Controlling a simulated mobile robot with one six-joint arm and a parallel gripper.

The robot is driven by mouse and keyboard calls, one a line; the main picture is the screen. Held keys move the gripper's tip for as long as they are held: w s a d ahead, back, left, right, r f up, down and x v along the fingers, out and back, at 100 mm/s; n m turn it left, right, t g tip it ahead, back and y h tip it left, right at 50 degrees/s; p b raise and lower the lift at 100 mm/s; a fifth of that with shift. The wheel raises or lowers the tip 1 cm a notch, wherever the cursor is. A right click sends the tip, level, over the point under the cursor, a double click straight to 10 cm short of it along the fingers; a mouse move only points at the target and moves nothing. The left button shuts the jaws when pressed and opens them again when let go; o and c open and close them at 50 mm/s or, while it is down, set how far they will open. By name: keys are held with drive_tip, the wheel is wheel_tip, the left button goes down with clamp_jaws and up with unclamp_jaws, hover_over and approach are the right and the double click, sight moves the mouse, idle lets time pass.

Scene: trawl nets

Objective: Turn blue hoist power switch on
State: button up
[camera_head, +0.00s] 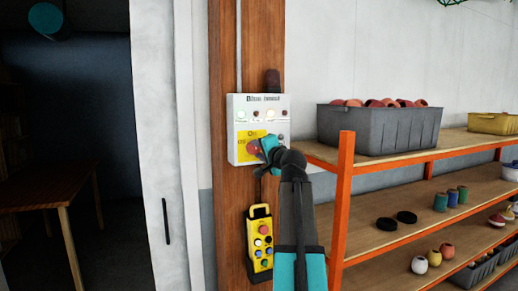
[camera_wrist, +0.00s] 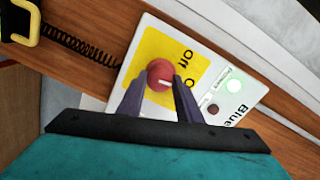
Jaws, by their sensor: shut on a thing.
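The switch box (camera_head: 235,153) is a white panel with a yellow field, mounted on a wooden post. Its round red knob (camera_head: 253,148) also shows in the wrist view (camera_wrist: 160,72), with a white mark on it. The mark points toward a partly hidden label beginning with "O"; "Off" reads beside it. My gripper (camera_head: 264,147) is at the knob; in the wrist view its two dark fingers (camera_wrist: 160,82) are shut on either side of it. A green lamp (camera_wrist: 235,86) glows on the panel beside a dark red one (camera_wrist: 212,107). "Blue" is printed nearby.
A yellow button pendant (camera_head: 261,243) hangs below the box on a coiled cord (camera_wrist: 80,46). An orange-framed shelf (camera_head: 343,195) stands close on the right, with a grey crate (camera_head: 380,128) on top. A white door (camera_head: 165,150) is left of the post.

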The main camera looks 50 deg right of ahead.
drive_tip(key=shift+d+m+p, duration=0.1)
drive_tip(key=shift+m+p, duration=0.2)
drive_tip(key=shift+m, duration=0.8)
drive_tip(key=o, duration=1)
drive_tip(key=shift+o, duration=0.2)
drive_tip(key=shift+s, duration=0.1)
drive_tip(key=shift+b+v, duration=0.45)
drive_tip(key=shift+v, duration=0.4)
drive_tip(key=b+v, duration=0.3)
drive_tip(key=v, duration=0.9)
